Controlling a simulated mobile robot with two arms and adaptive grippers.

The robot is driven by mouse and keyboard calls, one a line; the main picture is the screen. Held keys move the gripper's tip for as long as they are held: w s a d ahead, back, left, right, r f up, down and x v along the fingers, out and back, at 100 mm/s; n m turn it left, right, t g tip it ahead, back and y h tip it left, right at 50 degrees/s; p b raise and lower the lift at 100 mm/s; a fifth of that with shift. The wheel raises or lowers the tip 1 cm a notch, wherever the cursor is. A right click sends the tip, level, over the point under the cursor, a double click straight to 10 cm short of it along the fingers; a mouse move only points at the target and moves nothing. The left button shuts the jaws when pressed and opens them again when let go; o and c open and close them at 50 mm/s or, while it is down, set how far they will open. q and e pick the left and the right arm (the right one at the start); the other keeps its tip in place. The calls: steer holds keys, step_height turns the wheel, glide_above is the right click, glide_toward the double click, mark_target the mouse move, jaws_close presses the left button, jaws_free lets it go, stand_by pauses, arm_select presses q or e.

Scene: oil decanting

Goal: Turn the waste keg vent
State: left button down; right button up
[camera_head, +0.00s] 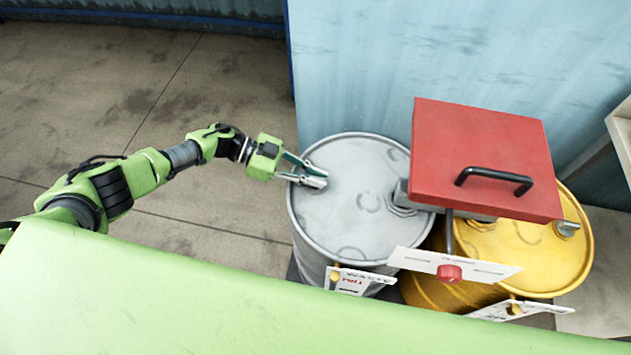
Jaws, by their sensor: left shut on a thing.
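The grey waste keg (358,225) stands upright in the middle, with a white sign (352,281) marked as waste on its front. My left gripper (316,180) is over the left part of the keg's lid. It is shut on a small fitting there, which I take to be the vent; the fingers hide most of it. My right gripper is not in view.
A yellow drum (540,262) stands to the right. A red box-like lid (485,150) with a black handle (494,178) covers part of it. A white panel with a red knob (449,273) is in front. A blue wall (350,60) rises behind. The floor at left is clear.

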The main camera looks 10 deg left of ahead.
arm_select(q)
steer(key=shift+f+m+g, duration=0.15)
steer(key=shift+m+g, duration=0.15)
steer(key=c, duration=2.1)
jaws_free()
steer(key=shift+d, duration=0.1)
steer(key=v, duration=1.2)
